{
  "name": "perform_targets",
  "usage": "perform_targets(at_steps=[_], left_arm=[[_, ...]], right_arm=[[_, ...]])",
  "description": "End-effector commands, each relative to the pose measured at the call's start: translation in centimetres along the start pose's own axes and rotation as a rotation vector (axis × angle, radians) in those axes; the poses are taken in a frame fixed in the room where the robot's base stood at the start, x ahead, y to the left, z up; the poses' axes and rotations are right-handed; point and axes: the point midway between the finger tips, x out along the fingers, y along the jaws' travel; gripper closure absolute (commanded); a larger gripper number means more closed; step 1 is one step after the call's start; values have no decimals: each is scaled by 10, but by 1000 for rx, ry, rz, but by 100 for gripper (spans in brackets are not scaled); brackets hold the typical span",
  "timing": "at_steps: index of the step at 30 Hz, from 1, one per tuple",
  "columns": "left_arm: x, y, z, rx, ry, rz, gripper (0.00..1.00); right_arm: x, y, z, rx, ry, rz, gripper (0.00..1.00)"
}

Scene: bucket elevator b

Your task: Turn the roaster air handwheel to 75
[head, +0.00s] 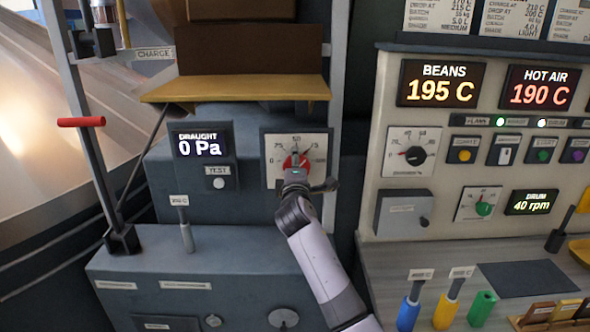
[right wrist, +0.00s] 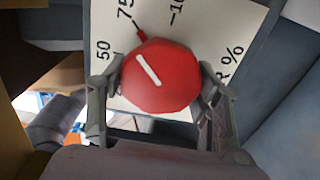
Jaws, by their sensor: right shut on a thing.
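The roaster air handwheel is a red knob (head: 295,160) on a white dial plate (head: 317,143) in the middle of the head view. It also shows in the right wrist view as a large red knob (right wrist: 160,80) with a white line. Its small red pointer (right wrist: 141,34) points close to the 75 mark, between the 50 and 100 labels. My right gripper (right wrist: 160,92) is shut on the knob, one finger on each side. In the head view my right gripper (head: 297,182) hides the lower part of the dial. My left gripper is not in view.
The draught display (head: 200,147) reads 0 Pa, left of the dial. A yellow shelf (head: 235,89) juts out above it. A grey upright post (head: 333,110) stands close to the right. The control panel (head: 480,140) shows beans 195 C and hot air 190 C.

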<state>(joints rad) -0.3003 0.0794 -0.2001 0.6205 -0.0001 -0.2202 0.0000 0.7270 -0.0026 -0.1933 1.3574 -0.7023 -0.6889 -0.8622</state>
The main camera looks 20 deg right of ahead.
Motion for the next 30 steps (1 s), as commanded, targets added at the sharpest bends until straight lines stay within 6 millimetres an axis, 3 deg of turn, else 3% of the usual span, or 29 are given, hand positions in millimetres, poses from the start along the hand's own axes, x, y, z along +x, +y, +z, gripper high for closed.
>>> perform_targets(at_steps=[13, 14, 23, 30], left_arm=[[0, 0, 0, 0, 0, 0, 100], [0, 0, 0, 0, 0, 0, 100], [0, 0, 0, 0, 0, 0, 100], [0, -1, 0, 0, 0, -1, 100]], right_arm=[[0, -1, 0, 9, -1, -2, 70], [0, -1, 0, 9, -1, -2, 40], [0, -1, 0, 8, -1, -1, 21], [0, 0, 0, 8, 0, -1, 21]])
